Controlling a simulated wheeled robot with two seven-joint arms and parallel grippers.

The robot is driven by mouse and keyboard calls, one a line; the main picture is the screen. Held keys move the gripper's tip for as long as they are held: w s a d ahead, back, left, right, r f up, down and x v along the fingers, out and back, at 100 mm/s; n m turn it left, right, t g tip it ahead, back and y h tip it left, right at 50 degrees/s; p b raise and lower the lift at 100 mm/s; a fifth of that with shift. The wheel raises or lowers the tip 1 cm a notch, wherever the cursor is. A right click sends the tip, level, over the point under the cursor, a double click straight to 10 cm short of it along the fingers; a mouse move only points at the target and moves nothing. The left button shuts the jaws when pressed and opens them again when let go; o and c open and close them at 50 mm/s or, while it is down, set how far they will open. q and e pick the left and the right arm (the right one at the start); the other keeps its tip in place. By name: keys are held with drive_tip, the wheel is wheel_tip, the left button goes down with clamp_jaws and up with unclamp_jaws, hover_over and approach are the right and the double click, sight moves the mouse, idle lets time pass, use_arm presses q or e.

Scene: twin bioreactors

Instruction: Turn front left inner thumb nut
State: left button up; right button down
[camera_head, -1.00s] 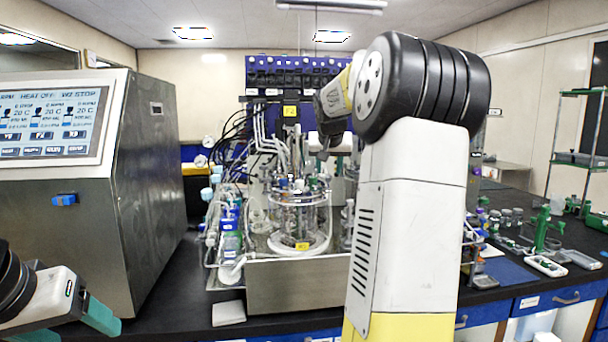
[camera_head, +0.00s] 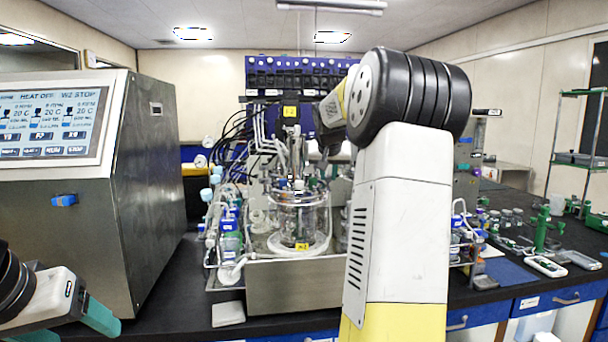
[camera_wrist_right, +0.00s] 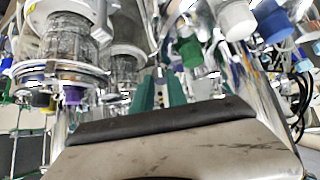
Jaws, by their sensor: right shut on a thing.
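The front bioreactor vessel (camera_head: 298,222) is a clear glass jar with a crowded metal top and a yellow label, standing in a steel tray. My right gripper reaches down toward its top from the right; my own arm and the crowded fittings hide its tips in the head view. In the right wrist view the two teal fingers of my right gripper (camera_wrist_right: 160,92) are close together among metal posts and caps. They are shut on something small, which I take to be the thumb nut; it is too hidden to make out. My left gripper (camera_head: 100,318) shows only partly at lower left, away from the vessel.
A steel control unit with a screen (camera_head: 48,125) stands at left. Tubes and small bottles (camera_head: 229,240) crowd the vessel's left side. In the right wrist view, green (camera_wrist_right: 190,50) and white (camera_wrist_right: 236,20) caps hang close to the fingers. A blue mat (camera_head: 510,271) lies at right.

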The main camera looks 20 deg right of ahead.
drive_tip(key=shift+w+a+m, duration=0.1)
drive_tip(key=shift+a+m, duration=0.05)
drive_tip(key=shift+m, duration=0.25)
drive_tip(key=shift+m+g+h, duration=0.3)
drive_tip(key=shift+m+h, duration=0.1)
drive_tip(key=shift+h, duration=0.1)
drive_tip(key=c, duration=1.3)
unclamp_jaws()
drive_tip(key=shift+r, duration=0.1)
drive_tip(key=v, duration=0.7)
drive_tip(key=shift+s+a+r, duration=0.1)
drive_tip(key=shift+s+r, duration=0.05)
drive_tip(key=shift+s, duration=0.15)
